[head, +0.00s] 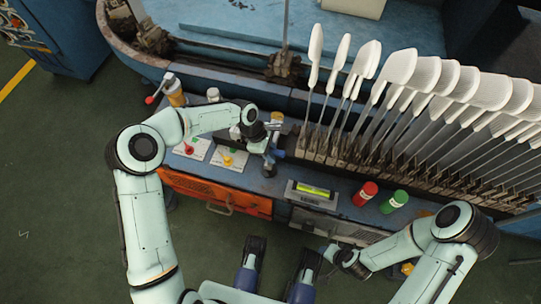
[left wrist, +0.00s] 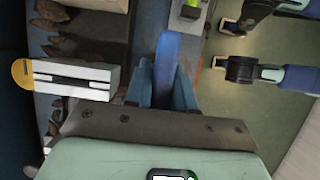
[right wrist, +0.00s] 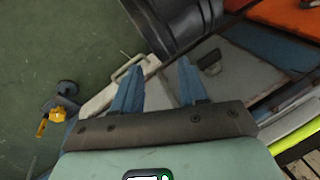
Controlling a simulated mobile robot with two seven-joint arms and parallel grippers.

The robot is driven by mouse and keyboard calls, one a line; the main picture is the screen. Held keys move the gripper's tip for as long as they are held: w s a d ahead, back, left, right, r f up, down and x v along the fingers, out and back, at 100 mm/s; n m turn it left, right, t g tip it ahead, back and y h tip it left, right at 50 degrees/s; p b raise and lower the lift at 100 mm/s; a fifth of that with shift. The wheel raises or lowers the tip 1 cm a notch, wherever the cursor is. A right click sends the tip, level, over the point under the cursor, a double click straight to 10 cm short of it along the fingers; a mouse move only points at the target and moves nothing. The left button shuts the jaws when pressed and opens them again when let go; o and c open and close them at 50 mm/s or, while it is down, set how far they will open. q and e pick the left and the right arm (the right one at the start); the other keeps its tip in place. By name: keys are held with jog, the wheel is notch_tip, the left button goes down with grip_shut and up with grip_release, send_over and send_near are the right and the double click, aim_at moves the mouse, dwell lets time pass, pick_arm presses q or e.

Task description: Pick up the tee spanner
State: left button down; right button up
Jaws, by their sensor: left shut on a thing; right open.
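My left gripper (head: 269,158) is over the blue bench top, left of the row of sock boards. In the left wrist view its fingers (left wrist: 163,88) are shut on a smooth blue bar (left wrist: 168,50), seemingly the handle of the tee spanner. The rest of the spanner is hidden by the gripper. My right gripper (head: 330,254) is low at the front of the bench, by the grey drawer. In the right wrist view its fingers (right wrist: 158,88) stand apart with nothing between them.
White sock boards (head: 398,68) stand in a long row at the right. An orange drawer (head: 215,192) is at the front left.

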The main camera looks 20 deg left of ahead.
pick_arm(q)
notch_tip(320, 180, up, 17)
jog(key=p, duration=0.3)
jog(key=shift+f, duration=0.2)
pick_arm(e)
jog(key=s+a+r+g, duration=0.1)
jog(key=s+a+r, duration=0.1)
jog(key=s+r, duration=0.2)
jog(key=shift+s+a+g+y, duration=0.3)
jog(key=shift+s+g+y, duration=0.1)
jog(key=shift+s, duration=0.3)
jog(key=shift+r, duration=0.15)
